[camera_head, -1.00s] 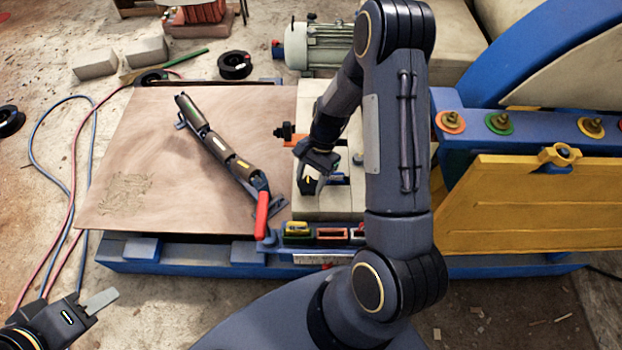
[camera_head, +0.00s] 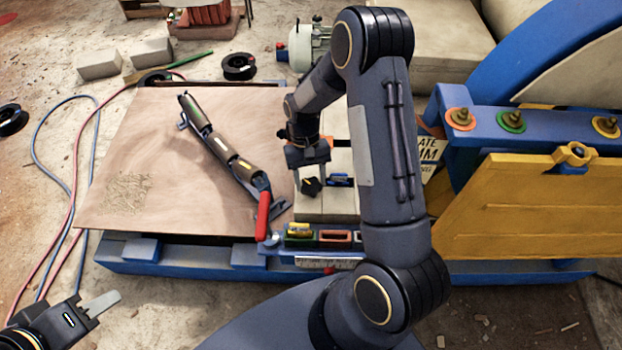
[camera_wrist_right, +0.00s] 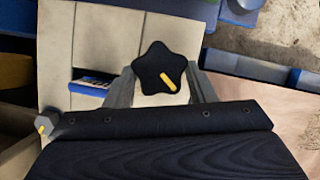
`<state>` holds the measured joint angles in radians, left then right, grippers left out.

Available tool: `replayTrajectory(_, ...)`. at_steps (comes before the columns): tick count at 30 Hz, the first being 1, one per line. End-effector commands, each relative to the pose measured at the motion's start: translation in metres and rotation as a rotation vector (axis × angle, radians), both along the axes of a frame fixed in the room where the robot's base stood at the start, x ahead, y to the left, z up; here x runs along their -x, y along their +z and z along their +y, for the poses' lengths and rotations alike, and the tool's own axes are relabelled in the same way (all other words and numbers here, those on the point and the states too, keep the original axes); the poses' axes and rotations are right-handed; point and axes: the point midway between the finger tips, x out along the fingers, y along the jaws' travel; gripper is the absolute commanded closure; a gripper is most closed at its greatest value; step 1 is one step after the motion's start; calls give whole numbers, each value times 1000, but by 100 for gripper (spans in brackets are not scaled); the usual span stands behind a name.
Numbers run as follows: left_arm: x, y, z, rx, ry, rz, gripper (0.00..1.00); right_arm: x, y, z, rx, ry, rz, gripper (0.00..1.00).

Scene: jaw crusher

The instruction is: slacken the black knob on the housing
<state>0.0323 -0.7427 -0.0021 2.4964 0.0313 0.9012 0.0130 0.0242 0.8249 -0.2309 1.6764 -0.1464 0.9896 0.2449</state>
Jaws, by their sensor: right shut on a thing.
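The black star-shaped knob (camera_wrist_right: 160,73) has a yellow mark on one lobe and sits on the pale housing (camera_wrist_right: 85,35) in the right wrist view. It also shows small and dark in the head view (camera_head: 311,187). My right gripper (camera_head: 310,184) reaches down to it from above. In the right wrist view its grey fingers stand on either side of the knob, shut on it; the finger ends are partly hidden by the knob. My left gripper (camera_head: 103,303) is at the lower left, far from the housing; its fingers are seen edge-on.
A brown sheet (camera_head: 120,160) bears a jointed roller bar with a red handle (camera_head: 263,215). Coloured blocks (camera_head: 300,232) sit in front of the housing. A yellow panel (camera_head: 530,205) and blue frame (camera_head: 455,140) stand at the right. My right arm hides part of the bench.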

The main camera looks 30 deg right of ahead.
Motion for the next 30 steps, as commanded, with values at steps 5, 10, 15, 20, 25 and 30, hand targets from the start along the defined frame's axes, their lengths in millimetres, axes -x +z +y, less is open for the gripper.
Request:
replayTrajectory(5, 0, -3, 0, 0, 0, 0, 64, -1, 0, 1, 0, 85, -2, 73)
replayTrajectory(10, 0, -4, 0, 0, 0, 0, 64, -1, 0, 1, -1, 131, -2, 73)
replayTrajectory(15, 0, -4, 0, 0, 0, 0, 64, -1, 1, 2, 0, 148, -2, 73)
replayTrajectory(20, 0, -4, 0, 0, 0, 0, 64, -1, 1, 2, 0, 150, -2, 73)
replayTrajectory(25, 0, -4, 0, 0, 0, 0, 64, -1, 1, 2, 0, 150, -2, 73)
replayTrajectory(30, 0, -4, 0, 0, 0, 0, 64, -1, 1, 2, 0, 149, -2, 32)
